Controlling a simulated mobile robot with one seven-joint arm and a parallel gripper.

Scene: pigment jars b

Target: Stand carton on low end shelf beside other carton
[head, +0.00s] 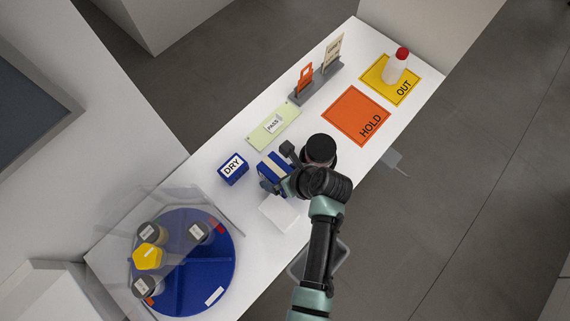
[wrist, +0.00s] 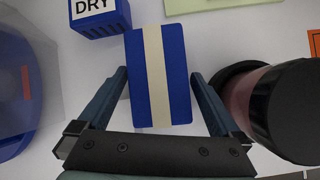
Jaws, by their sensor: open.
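A blue box with a cream band (head: 273,167), which I take for the carton, is on the white bench; its banded face fills the middle of the wrist view (wrist: 175,60). My gripper (head: 279,169) is open over it, with one finger on each side of the box in the wrist view (wrist: 160,78). A gap shows at the right finger; the left finger is close to the box, and I cannot tell if it touches. I cannot make out a second such carton or a low end shelf in either view.
A blue DRY box (head: 232,168) stands close left of the banded box. A dark-lidded jar (wrist: 290,110) is close to my right finger. A white block (head: 280,212), a blue turntable with jars (head: 205,272), an orange HOLD mat (head: 350,112) and a yellow OUT mat (head: 408,82) share the bench.

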